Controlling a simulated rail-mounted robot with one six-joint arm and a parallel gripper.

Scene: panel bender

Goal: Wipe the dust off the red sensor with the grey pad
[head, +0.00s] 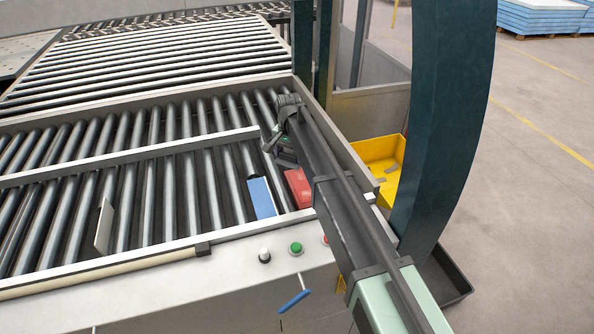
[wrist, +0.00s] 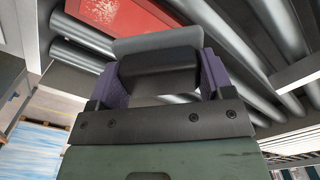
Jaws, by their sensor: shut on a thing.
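The red sensor (head: 298,188) sits on the rollers near the front right corner of the conveyor. It also shows at the top of the wrist view (wrist: 140,18), with pale speckled dust on its face. My gripper (wrist: 158,72) is shut on the black grip of the grey pad (wrist: 157,43), held between its purple fingers. In the wrist view the pad's edge overlaps the sensor; I cannot tell whether they touch. In the head view my gripper (head: 281,148) is just behind and left of the sensor, partly hidden by my arm.
A blue block (head: 262,198) lies just left of the sensor. A metal rail (head: 130,155) crosses the rollers to the left, and a thin upright plate (head: 104,226) stands farther left. A yellow bin (head: 380,158) and a dark post (head: 440,110) are at the right.

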